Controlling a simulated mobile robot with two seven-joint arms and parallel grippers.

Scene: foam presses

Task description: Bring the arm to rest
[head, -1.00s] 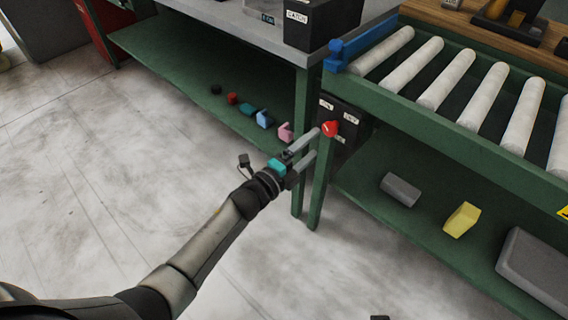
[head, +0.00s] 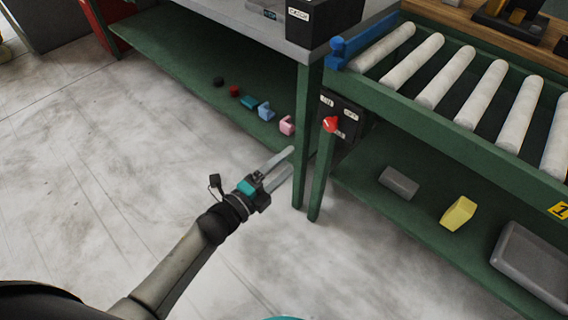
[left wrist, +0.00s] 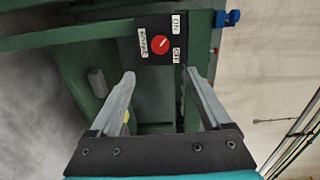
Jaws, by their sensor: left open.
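My left gripper (head: 285,168) is open and empty. It is in front of the green table legs, over the pale floor, below and to the left of the red knob (head: 330,124) on the black switch box (head: 347,116). The gripper is apart from the knob. In the left wrist view, its two fingers (left wrist: 160,85) point toward the box, and the red knob (left wrist: 159,45) shows beyond them among white labels, two of which seem to read ON and OFF. My right gripper is not in view.
A roller conveyor (head: 450,85) stands at the right, with a grey block (head: 399,183), a yellow block (head: 458,213) and a grey bin (head: 530,262) on its lower shelf. Small coloured pieces (head: 265,111) lie on the left table's lower shelf (head: 190,70). The floor (head: 90,180) at left is clear.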

